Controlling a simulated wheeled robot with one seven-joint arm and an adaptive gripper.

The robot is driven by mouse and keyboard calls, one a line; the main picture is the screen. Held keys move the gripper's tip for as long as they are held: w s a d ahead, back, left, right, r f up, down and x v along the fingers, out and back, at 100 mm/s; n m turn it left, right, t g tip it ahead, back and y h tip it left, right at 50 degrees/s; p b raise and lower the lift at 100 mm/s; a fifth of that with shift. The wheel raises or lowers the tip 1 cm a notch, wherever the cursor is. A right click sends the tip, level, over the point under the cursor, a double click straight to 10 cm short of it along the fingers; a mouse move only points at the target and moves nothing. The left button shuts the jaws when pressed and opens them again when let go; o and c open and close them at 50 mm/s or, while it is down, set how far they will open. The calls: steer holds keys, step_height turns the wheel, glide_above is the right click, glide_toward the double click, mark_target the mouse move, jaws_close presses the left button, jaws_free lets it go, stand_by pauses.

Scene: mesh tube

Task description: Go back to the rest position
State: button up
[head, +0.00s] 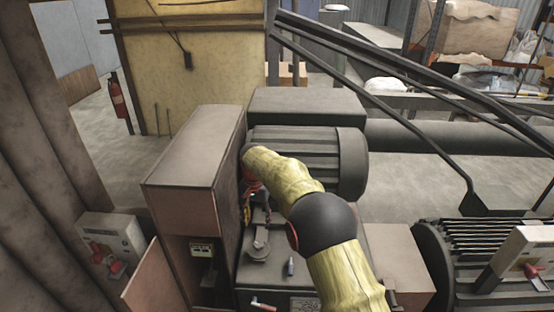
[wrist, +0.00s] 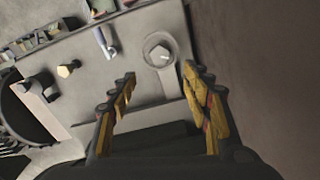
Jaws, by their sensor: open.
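My gripper (wrist: 159,77) is open and empty in the wrist view, its two yellow-and-black fingers spread apart. Beyond the fingertips is a grey machine plate (wrist: 140,70) with a round bolt-like knob (wrist: 159,50). In the head view my yellow-sleeved arm reaches forward over the machine. My gripper (head: 250,200) points down there beside the tall box-shaped cabinet (head: 197,160), mostly hidden by the arm. I cannot tell whether the fingers touch the machine.
A ribbed motor (head: 320,160) stands just behind my arm. A brown wall fills the right side of the wrist view. Dark slanted rails (head: 410,85) cross at the upper right. A grey switch box (head: 112,240) stands at the left. A fire extinguisher (head: 117,95) stands farther back.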

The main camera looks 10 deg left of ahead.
steer(key=s+d+f+n, duration=0.3)
steer(key=s+f, duration=0.1)
steer(key=s, duration=0.1)
steer(key=s+d+r+t+b, duration=0.2)
steer(key=s+d+r+b, duration=0.1)
steer(key=s+d, duration=0.7)
steer(key=s+d+r+t+b, duration=0.1)
steer(key=s+d+r+b, duration=0.3)
steer(key=s+d, duration=0.6)
steer(key=s+d+r+t+b, duration=0.2)
steer(key=s+d+r+b, duration=0.2)
steer(key=s+d, duration=0.7)
steer(key=s+r, duration=0.2)
steer(key=s, duration=0.2)
steer(key=shift+s+r+m+t, duration=0.3)
steer(key=shift+d, duration=0.1)
steer(key=c, duration=0.4)
